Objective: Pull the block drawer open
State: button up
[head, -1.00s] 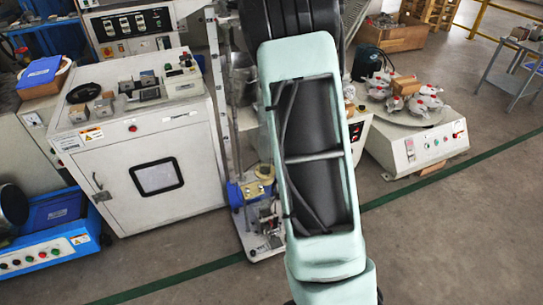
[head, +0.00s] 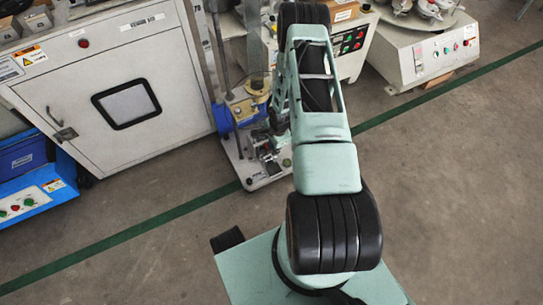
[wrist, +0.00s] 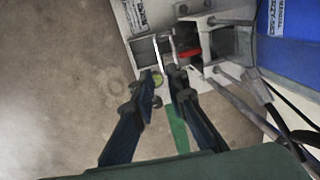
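My gripper (wrist: 163,76) is in the wrist view, its two dark fingers reaching up from the bottom with a narrow gap between their tips. The tips are at the front of a small light-coloured fixture with a grey box-like part (wrist: 145,52) and a red piece (wrist: 190,52). I cannot tell which part is the block drawer, or whether the fingers touch it. A thin white strip (wrist: 158,46) is just beyond the tips. In the head view, my arm reaches to the small test stand (head: 252,135) and hides part of it; my fingers are not clear there.
A white cabinet (head: 60,95) with a dark-framed window stands left of the stand. A blue unit (head: 30,170) with buttons is at the far left. A white machine (head: 425,55) is at upper right. The floor in front is clear, crossed by a green line (head: 130,233).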

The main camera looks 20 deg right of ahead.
notch_tip(320, 180, down, 9)
jog(key=w+b, duration=0.1)
jog(key=b, duration=0.2)
jog(key=shift+w, duration=0.3)
jog(key=shift+c, duration=0.4)
grip_shut()
jog(key=shift+s, duration=0.1)
